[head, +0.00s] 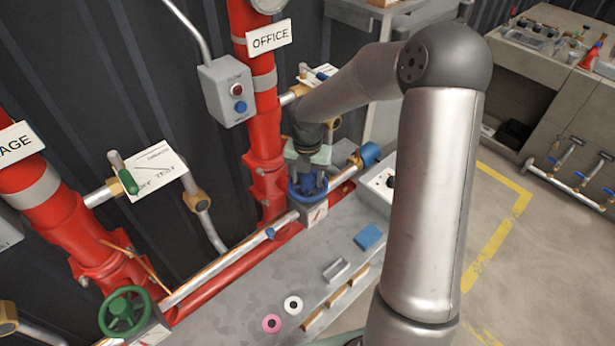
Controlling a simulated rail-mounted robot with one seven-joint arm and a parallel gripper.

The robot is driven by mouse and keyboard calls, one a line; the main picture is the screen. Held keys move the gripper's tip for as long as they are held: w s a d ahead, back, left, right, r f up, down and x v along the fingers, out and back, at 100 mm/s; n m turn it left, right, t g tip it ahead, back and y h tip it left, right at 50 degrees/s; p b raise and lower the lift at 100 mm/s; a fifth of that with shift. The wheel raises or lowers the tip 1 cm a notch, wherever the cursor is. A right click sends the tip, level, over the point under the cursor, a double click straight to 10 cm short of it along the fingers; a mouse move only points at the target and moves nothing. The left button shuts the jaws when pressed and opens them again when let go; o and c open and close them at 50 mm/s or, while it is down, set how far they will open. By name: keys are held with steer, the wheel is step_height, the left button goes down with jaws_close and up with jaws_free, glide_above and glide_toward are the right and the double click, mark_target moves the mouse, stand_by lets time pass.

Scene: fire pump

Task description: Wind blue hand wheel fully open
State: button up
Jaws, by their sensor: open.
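The blue hand wheel (295,194) sits on a valve at the foot of the red riser pipe marked OFFICE, in the middle of the head view. My gripper (307,185) points down at it from above, with its dark fingers apart at the wheel. The fingers and hand hide part of the wheel. I cannot tell whether the fingers touch its rim or spokes.
A green hand wheel (126,312) stands at the lower left. The grey bench top (235,308) carries a blue block (368,237), a metal piece (336,270), and white (293,305) and pink (271,323) rings. A grey button box (226,91) hangs left of the OFFICE pipe.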

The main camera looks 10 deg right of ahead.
steer(key=m+b, duration=0.1)
steer(key=m, duration=0.2)
steer(key=shift+f+m, duration=0.1)
steer(key=shift+m, duration=0.2)
steer(key=m+b, duration=0.1)
steer(key=m, duration=0.3)
steer(key=shift+m, duration=0.3)
steer(key=m+b, duration=0.1)
steer(key=m, duration=0.2)
steer(key=shift+w+b, duration=0.1)
steer(key=shift+b, duration=0.3)
steer(key=m, duration=0.4)
steer(key=shift+b, duration=0.4)
jaws_close()
steer(key=n+p, duration=0.1)
steer(key=n, duration=0.1)
steer(key=n+p, duration=0.1)
steer(key=n, duration=0.1)
steer(key=shift+r+p, duration=0.4)
steer(key=n+p, duration=0.1)
steer(key=n, duration=0.1)
steer(key=shift+f+n, duration=0.1)
steer(key=shift+n, duration=0.3)
steer(key=shift+f+n+p, duration=0.15)
steer(key=shift+n+p, duration=0.15)
steer(key=shift+n, duration=0.2)
